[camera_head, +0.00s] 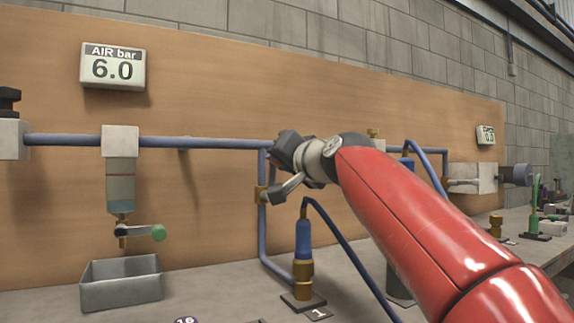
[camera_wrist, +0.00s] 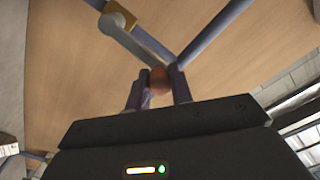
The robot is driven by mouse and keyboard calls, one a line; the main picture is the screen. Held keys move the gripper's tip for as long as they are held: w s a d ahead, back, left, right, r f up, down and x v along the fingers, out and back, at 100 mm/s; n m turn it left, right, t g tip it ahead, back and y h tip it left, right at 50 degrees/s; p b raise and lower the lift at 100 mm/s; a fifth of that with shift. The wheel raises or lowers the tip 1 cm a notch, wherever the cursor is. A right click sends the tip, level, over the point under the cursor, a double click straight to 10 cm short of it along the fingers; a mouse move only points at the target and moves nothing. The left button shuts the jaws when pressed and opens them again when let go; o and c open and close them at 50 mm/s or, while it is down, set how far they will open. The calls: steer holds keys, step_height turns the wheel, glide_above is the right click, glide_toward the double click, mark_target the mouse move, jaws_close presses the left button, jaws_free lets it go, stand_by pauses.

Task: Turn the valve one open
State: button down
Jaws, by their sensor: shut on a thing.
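Valve one appears to be the brass valve (camera_head: 262,194) on the vertical blue pipe at the board. Its grey lever (camera_head: 284,189) slants up and to the right from the pivot. In the wrist view the lever (camera_wrist: 146,42) runs from its round pivot to a reddish knob (camera_wrist: 159,79) at its end. My gripper (camera_wrist: 158,89) has its two fingers shut on either side of that knob. In the head view my dark gripper (camera_head: 290,152) is at the pipe above the valve; its fingertips and the knob cannot be made out there.
A blue-and-brass fitting (camera_head: 303,247) with a hose stands below my arm, beside a "1" label (camera_head: 318,314). Left are a green-knobbed drain valve (camera_head: 157,233), a grey tray (camera_head: 120,284) and an air display (camera_head: 112,67) reading 6.0. My red arm hides part of the bench.

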steer(key=shift+s+a+f+n, duration=0.1)
steer(key=shift+s+a+n, duration=0.1)
steer(key=shift+a+n, duration=0.15)
stand_by(0.4)
steer(key=c, duration=1.2)
jaws_free()
steer(key=shift+c, duration=0.2)
steer(key=b+v, duration=0.2)
steer(key=v, duration=0.5)
steer(key=shift+s+d+b, duration=0.25)
steer(key=shift+s+b, duration=0.1)
steer(key=shift+b, duration=0.05)
